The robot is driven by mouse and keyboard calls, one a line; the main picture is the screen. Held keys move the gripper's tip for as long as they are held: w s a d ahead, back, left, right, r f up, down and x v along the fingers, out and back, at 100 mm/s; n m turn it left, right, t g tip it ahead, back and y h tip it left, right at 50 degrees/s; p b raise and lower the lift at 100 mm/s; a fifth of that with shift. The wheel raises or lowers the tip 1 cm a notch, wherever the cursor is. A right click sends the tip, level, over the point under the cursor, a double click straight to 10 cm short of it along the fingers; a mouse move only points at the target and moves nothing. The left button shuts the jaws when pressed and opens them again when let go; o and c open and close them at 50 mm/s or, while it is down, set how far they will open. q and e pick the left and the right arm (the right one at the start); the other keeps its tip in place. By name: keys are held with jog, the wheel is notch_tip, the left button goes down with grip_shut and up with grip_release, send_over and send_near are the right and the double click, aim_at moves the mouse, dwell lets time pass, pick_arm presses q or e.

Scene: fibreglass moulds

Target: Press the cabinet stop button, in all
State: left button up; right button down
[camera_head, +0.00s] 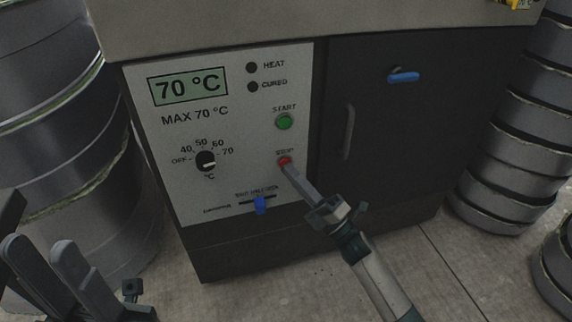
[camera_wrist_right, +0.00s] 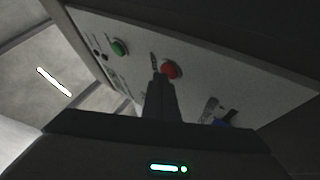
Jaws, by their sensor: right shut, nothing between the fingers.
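The cabinet's white control panel (camera_head: 235,120) has a red stop button (camera_head: 284,160) under the STOP label, below the green start button (camera_head: 284,121). My right gripper (camera_head: 291,170) is shut and empty, its fingertips at the lower edge of the stop button. In the right wrist view the red button (camera_wrist_right: 171,69) shows just beyond and right of the fingertips (camera_wrist_right: 158,76). I cannot tell whether they touch it. My left gripper (camera_head: 40,248) is at the lower left, away from the panel, with a gap between its two fingers.
The panel also has a display (camera_head: 187,86) reading 70 °C, a dial (camera_head: 206,161) and a blue slider (camera_head: 260,205). A dark door (camera_head: 385,140) with a blue latch (camera_head: 404,76) is to the right. Stacked grey round moulds stand at the left (camera_head: 60,130) and right (camera_head: 510,160).

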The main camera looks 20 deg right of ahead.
jog(key=shift+s, duration=0.15)
jog(key=shift+s+p, duration=0.3)
jog(key=shift+s, duration=0.35)
jog(key=shift+s+d+p, duration=0.1)
jog(key=shift+s+p, duration=0.65)
jog(key=shift+s, duration=1.75)
jog(key=shift+r, duration=0.1)
